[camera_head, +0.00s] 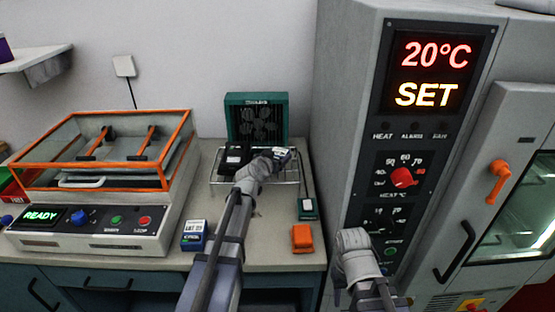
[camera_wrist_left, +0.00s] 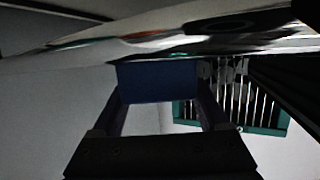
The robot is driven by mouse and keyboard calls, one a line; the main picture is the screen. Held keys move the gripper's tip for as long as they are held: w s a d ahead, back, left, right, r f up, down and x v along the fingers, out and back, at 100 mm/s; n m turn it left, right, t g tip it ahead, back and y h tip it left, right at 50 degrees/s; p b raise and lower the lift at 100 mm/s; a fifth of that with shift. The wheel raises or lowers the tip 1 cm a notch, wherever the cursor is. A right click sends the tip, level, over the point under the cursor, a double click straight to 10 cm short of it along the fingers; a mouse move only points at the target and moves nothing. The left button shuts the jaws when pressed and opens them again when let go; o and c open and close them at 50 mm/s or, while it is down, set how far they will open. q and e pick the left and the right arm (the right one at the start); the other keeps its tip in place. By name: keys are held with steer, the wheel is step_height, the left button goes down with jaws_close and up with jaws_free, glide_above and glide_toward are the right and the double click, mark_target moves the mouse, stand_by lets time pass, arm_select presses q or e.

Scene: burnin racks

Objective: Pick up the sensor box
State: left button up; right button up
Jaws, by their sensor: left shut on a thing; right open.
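My left gripper (camera_head: 275,159) reaches over the wire rack in the head view, in front of the teal fan unit. It is shut on a small box (camera_head: 283,152) with a pale label. In the left wrist view the box's dark blue face (camera_wrist_left: 158,82) fills the space between the fingers. No name can be read on it, so I cannot tell if it is the sensor box. A similar blue and white box (camera_head: 194,236) stands on the bench. My right arm shows at the lower right, but its gripper is hidden.
The wire rack (camera_head: 221,181) carries a black box (camera_head: 233,158). The fan unit (camera_head: 256,118) stands behind. A teal device (camera_head: 307,209) and an orange block (camera_head: 303,238) lie on the bench at the right. A glass-lidded machine (camera_head: 90,229) stands left, a tall grey cabinet (camera_head: 343,120) right.

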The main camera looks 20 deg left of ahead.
step_height(320, 180, up, 14)
steer(key=p, duration=1.4)
